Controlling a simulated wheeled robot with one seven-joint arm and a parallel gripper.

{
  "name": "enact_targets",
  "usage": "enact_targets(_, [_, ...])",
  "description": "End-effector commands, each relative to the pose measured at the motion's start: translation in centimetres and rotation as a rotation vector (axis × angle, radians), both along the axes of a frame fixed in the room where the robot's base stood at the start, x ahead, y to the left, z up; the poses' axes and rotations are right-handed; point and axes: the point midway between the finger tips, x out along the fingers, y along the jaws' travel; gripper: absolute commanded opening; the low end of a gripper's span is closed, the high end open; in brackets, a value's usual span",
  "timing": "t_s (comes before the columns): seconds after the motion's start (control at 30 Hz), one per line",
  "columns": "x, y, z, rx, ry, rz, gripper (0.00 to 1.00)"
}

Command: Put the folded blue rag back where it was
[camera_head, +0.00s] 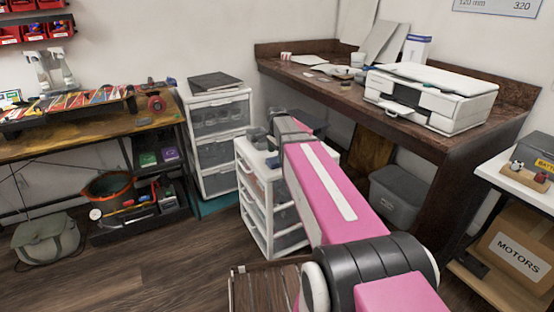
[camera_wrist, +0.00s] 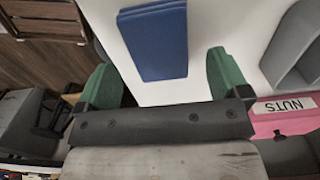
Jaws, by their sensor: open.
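The folded blue rag (camera_wrist: 153,38) lies flat on a white surface (camera_wrist: 240,25) in the wrist view, its top end cut off by the frame. My gripper (camera_wrist: 162,62) is open, with one green finger on each side of the rag's near end. There are gaps between the rag and both fingers, and nothing is held. How high the fingers are above the surface I cannot tell. In the head view my arm reaches to the top of a white drawer unit (camera_head: 253,198), where my gripper (camera_head: 284,126) is small and partly hidden. The rag does not show there.
A grey bin (camera_wrist: 296,50) stands right of the rag, with a label reading NUTS (camera_wrist: 284,106) below it. A taller drawer unit (camera_head: 220,130) stands at left. A dark wooden desk (camera_head: 325,83) with a printer (camera_head: 430,97) is behind at right.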

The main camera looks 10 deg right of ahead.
Motion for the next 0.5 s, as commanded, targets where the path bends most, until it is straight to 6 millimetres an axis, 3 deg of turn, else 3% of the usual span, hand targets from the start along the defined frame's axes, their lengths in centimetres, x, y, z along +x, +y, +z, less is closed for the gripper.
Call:
enact_targets(0.3, [0.0,0.0,5.7,0.0,-0.002,0.0,0.94])
enact_targets(0.5, [0.0,0.0,8.0,0.0,-0.001,0.0,0.94])
